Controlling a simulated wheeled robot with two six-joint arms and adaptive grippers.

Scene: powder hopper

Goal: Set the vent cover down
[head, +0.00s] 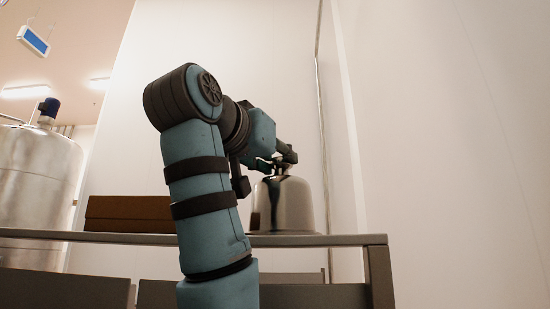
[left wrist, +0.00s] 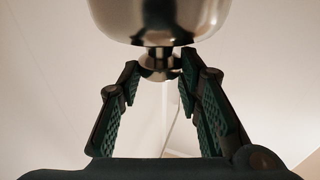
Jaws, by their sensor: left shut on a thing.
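The vent cover (head: 290,205) is a shiny metal dome, upright at the right end of the table (head: 345,240). Its lower rim appears level with the table edge; I cannot tell whether it rests on the top or hangs just above it. My left gripper (head: 280,160) is at the top of the dome, shut on its knob. In the left wrist view the dome (left wrist: 115,18) fills the top, and its small round knob (left wrist: 158,66) sits between the fingertips of my left gripper (left wrist: 160,76). My right gripper is not in view.
A brown box (head: 128,213) stands on the table to the left, partly behind my left arm. A large steel tank (head: 38,190) stands beyond the table at the far left. A white wall panel rises close on the right.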

